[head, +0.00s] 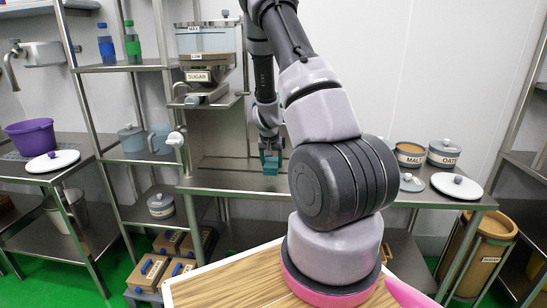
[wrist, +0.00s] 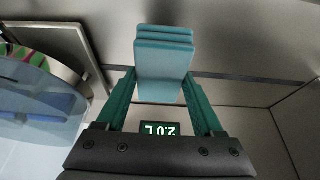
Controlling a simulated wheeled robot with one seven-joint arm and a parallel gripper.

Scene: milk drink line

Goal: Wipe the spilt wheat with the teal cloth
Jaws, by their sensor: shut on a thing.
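The teal cloth (wrist: 164,68) is a folded, layered pad held between the green fingers of my gripper (wrist: 163,100) in the wrist view. My gripper is shut on it. In the head view my gripper (head: 270,150) is small and far off, over the back steel counter below the sugar hopper, with the cloth (head: 270,166) just under it. I cannot tell whether the cloth touches the counter. I cannot make out any spilt wheat in either view; my arm hides part of the counter.
The steel counter (head: 225,185) holds a malt tub (head: 409,154), an oat tub (head: 443,153) and lids at right. The sugar hopper (head: 206,68) stands left of my gripper. A see-through blue vessel (wrist: 40,100) fills the wrist view's left. A panel (wrist: 160,129) reads 2.0 L upside down.

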